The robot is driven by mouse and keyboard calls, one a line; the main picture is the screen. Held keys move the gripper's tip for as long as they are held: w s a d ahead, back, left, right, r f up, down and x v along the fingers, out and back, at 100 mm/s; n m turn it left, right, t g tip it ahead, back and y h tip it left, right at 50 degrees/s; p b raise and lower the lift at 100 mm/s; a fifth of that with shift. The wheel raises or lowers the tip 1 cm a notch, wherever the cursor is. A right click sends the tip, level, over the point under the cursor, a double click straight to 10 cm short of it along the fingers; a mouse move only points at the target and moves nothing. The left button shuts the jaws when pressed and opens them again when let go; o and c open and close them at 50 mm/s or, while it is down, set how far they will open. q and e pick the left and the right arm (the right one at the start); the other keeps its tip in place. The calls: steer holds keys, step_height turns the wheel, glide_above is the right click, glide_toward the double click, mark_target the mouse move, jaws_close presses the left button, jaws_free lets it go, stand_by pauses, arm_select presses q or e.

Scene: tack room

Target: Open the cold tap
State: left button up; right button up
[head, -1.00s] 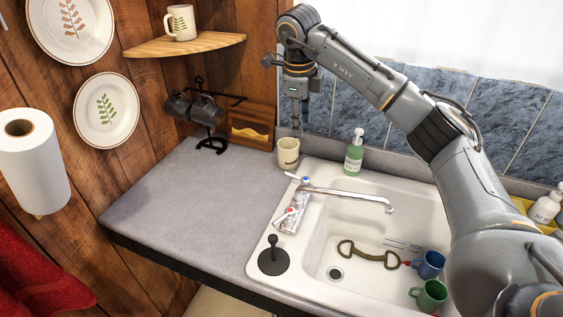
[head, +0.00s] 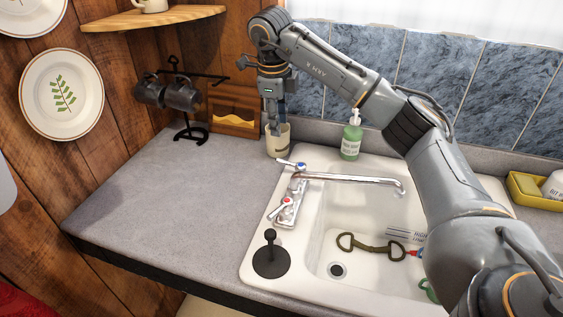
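The chrome tap has a long spout (head: 350,180) reaching right over the white sink. Its blue-marked handle (head: 291,165) is at the far end of the tap's base, and its red-marked handle (head: 281,206) is at the near end. My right gripper (head: 273,130) points down beyond the blue handle, apart from the tap. Its narrow fingertips overlap the rim of a cream mug (head: 278,147) on the counter; I cannot tell whether they are inside it, or whether they are open. No water shows from the spout. My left gripper is not in view.
A green soap bottle (head: 351,137) stands behind the sink. A black plunger-like stopper (head: 271,256) sits at the sink's near left corner. A black mug stand (head: 186,105) is at the back left. The grey counter (head: 165,195) left of the tap is clear.

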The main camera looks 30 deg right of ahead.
mark_target(282, 161)
steer(key=f+p, duration=0.1)
steer(key=f, duration=0.3)
steer(key=w+d+f+p, duration=0.1)
steer(key=f, duration=0.3)
steer(key=d+f+p, duration=0.1)
steer(key=f, duration=0.3)
steer(key=shift+w+f, duration=0.15)
arm_select(q)
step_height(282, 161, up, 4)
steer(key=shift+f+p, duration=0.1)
steer(key=shift+p, duration=0.2)
arm_select(e)
steer(key=shift+w+f, duration=0.1)
steer(key=shift+f, duration=0.3)
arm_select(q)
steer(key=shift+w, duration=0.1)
arm_select(e)
jaws_close()
